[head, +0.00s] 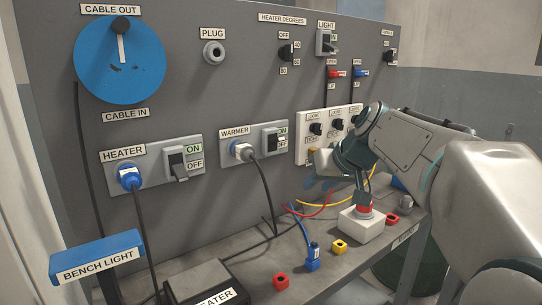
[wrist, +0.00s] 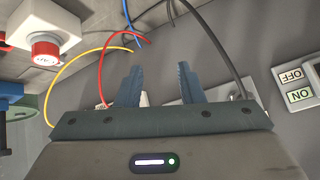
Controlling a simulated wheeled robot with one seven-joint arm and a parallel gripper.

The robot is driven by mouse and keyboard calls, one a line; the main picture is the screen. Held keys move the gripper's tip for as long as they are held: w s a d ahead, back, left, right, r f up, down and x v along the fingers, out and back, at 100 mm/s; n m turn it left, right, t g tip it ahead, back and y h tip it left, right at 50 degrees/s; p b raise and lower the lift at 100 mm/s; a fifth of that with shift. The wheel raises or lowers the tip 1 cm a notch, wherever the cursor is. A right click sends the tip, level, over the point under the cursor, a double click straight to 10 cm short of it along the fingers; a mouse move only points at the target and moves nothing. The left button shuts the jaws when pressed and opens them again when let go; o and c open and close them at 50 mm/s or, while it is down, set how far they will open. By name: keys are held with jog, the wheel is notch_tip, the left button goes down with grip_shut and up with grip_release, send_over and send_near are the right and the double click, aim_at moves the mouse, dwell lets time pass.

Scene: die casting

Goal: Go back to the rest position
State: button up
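My gripper (wrist: 158,82) shows in the wrist view with its two dark fingers apart and nothing held between them. In the head view my gripper (head: 318,183) is in front of the grey panel, just below the small white knob panel (head: 327,122) and above the bench. My arm reaches in from the right. Part of the gripper is hidden behind my own wrist in the head view.
A white box with a red button (head: 363,211) stands on the bench (head: 260,253) below my wrist. Red, yellow and blue cables and connectors (head: 312,256) lie nearby. The heater (head: 120,153) and warmer (head: 235,133) switches are on the panel to the left.

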jog(key=s+d+m+g+h+p, duration=0.1)
jog(key=s+d+g+h+p, duration=0.1)
jog(key=s+p, duration=0.6)
jog(key=s+d+f+m+g+h+p, duration=0.1)
jog(key=s+d+g+h+p, duration=0.1)
jog(key=s+p, duration=0.7)
jog(key=s, duration=0.7)
jog(key=shift+s+f+m, duration=0.15)
jog(key=shift+m, duration=0.15)
jog(key=shift+o, duration=0.2)
jog(key=shift+d, duration=0.15)
